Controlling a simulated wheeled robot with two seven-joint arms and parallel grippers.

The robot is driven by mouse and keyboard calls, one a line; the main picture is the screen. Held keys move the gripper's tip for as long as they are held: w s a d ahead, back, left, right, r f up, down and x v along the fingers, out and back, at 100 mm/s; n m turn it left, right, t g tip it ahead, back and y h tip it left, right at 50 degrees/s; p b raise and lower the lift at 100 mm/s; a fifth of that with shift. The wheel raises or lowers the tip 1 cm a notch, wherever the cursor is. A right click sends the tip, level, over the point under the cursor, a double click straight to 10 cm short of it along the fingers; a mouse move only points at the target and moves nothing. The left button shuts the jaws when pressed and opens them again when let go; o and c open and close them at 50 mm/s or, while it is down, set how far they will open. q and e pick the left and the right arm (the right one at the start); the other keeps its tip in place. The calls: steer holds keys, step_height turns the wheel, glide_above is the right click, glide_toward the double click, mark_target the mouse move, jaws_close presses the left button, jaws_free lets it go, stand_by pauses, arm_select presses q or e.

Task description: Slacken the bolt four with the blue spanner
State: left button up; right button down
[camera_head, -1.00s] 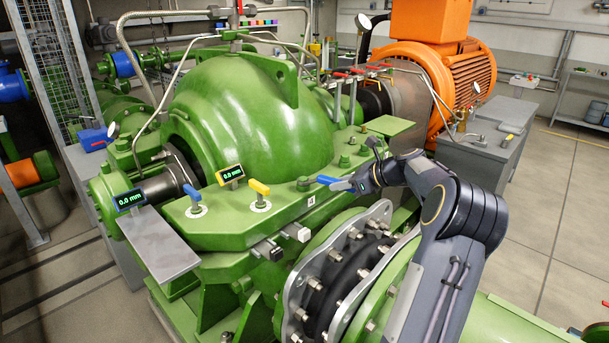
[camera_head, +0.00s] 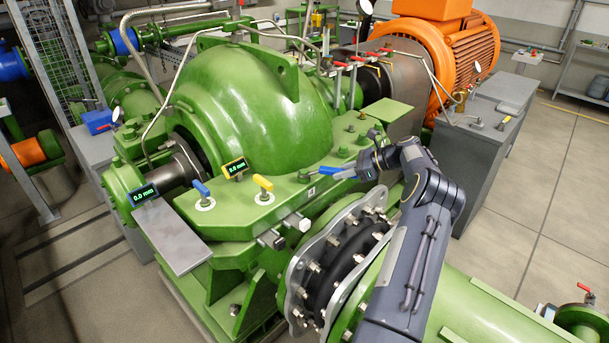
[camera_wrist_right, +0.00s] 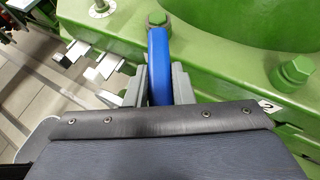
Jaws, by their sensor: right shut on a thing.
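The blue spanner (camera_head: 334,172) is held by my right gripper (camera_head: 360,172) above the green casing flange. In the right wrist view the spanner (camera_wrist_right: 158,58) stands between the two grey fingers, which are shut on it. In the head view a flange bolt (camera_head: 304,176) lies just left of the spanner's end. My left gripper is not in view.
Another green bolt (camera_wrist_right: 293,72) and a plate marked 2 (camera_wrist_right: 268,106) are at the right of the wrist view. The large green casing (camera_head: 245,100) rises behind the flange. Blue and yellow valve handles (camera_head: 263,183) stand to the left. A bolted pipe joint (camera_head: 335,262) lies below.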

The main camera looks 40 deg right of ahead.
steer(key=shift+w+a+r, duration=0.1)
steer(key=shift+r+p, duration=1)
steer(key=shift+f, duration=0.1)
steer(key=a+m+h+b, duration=1.1)
steer(key=a+m+h, duration=0.1)
steer(key=shift+s+b, duration=0.3)
steer(key=shift+b, duration=0.1)
steer(key=shift+s, duration=0.1)
